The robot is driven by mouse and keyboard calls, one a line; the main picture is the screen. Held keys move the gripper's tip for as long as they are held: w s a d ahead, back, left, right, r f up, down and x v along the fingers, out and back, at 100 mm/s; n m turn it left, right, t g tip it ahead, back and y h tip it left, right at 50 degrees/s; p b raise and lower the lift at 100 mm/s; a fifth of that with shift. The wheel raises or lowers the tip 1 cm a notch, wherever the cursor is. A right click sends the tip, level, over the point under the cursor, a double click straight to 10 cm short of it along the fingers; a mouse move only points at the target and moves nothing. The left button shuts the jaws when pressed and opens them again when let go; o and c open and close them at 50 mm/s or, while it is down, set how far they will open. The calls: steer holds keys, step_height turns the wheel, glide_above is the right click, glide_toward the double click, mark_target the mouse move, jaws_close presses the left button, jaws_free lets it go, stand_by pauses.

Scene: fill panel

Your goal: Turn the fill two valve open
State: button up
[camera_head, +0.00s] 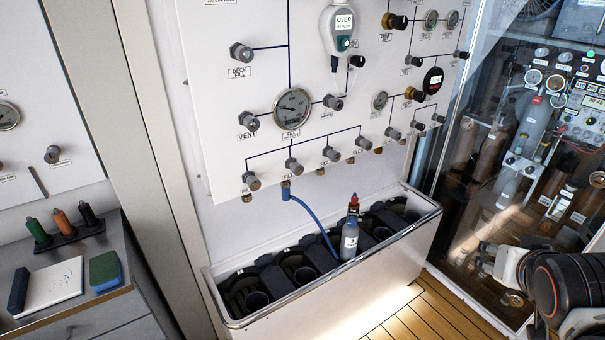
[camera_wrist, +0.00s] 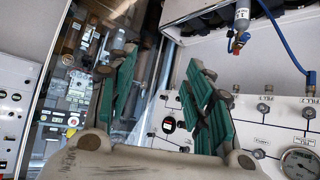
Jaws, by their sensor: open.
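The fill two valve (camera_head: 293,166) is a grey knob on the white panel (camera_head: 225,110), in the lower row below the large round gauge. A blue hose (camera_head: 309,212) runs from the fitting below it down to a grey bottle. In the wrist view, which looks upside down, the knob above the large gauge appears to be the fill two valve (camera_wrist: 308,112), at the right edge. My gripper (camera_wrist: 162,60) has two green-padded fingers spread apart with nothing between them. It is apart from the valve, which lies to its right. The knob's exact angle is too small to tell.
The grey bottle (camera_head: 349,240) stands in the long white trough (camera_head: 345,288) below the panel. Similar knobs flank the valve, including fill one (camera_head: 252,181) and fill three (camera_head: 330,155). A glass cabinet (camera_head: 480,190) is at right, behind my arm. A grey counter (camera_head: 130,290) is at left.

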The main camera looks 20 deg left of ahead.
steer(key=w+a+r+n+t+y+p, duration=0.1)
steer(key=w+a+r+t+y, duration=0.2)
steer(key=w+a, duration=0.45)
steer(key=w+a+r+t, duration=0.3)
steer(key=w+a+t, duration=0.1)
steer(key=w, duration=0.7)
steer(key=n+g+y+b, duration=0.2)
steer(key=n+g+y, duration=0.4)
steer(key=y, duration=0.6)
glide_toward(299, 171)
steer(key=shift+n+t, duration=0.4)
steer(key=shift+t, duration=0.3)
steer(key=x, duration=0.5)
steer(key=f+x, duration=0.1)
steer(key=x, duration=0.2)
steer(key=shift+a, duration=0.4)
steer(key=c, duration=1)
